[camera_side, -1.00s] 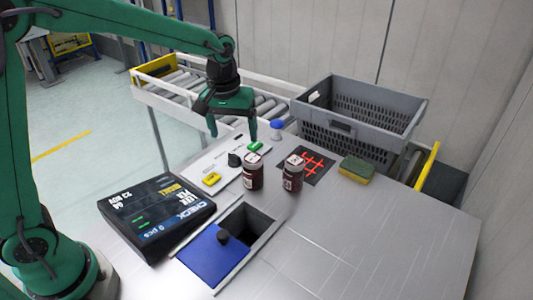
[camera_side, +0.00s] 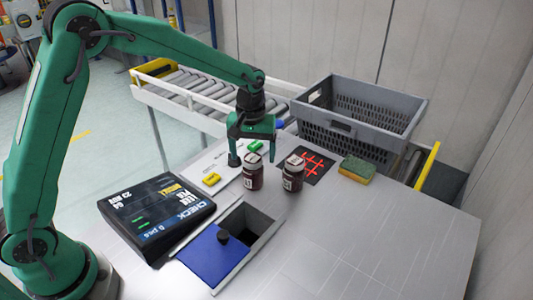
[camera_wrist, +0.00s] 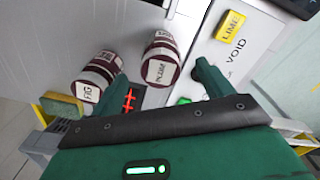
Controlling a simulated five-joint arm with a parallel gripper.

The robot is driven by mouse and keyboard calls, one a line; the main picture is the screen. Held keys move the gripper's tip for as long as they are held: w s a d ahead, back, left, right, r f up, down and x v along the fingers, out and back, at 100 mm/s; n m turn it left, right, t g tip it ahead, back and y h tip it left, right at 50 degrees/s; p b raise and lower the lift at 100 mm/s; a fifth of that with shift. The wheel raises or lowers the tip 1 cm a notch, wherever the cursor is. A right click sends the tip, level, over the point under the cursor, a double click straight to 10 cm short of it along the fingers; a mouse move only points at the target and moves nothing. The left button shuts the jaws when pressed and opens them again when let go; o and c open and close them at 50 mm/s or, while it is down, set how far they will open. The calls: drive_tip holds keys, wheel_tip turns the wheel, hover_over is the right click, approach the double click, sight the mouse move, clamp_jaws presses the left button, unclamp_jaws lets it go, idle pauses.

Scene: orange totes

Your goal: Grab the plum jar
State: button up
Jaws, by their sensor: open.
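The plum jar (camera_wrist: 162,60) is dark red with a white-labelled lid reading PLUM. In the side view it is the left jar (camera_side: 253,171), upright on the grey table. The fig jar (camera_wrist: 97,75), a similar jar, stands to its right in the side view (camera_side: 293,173). My gripper (camera_side: 252,156) is open and empty, just behind and above the plum jar in the side view. In the wrist view the plum jar shows in the gap between my fingers (camera_wrist: 162,74), and the left finger overlaps the fig jar's edge. I see no grip on either jar.
A yellow block (camera_side: 211,179) and green block (camera_side: 255,146) lie on the white panel. A sponge (camera_side: 356,169) and red-marked dark pad (camera_side: 319,160) are right of the jars. A blue lid (camera_side: 208,256) lies beside a table opening. A grey crate (camera_side: 405,125) stands behind.

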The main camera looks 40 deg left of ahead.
sight(253, 167)
drive_tip(key=shift+f, duration=2.85)
drive_tip(key=c, duration=1.3)
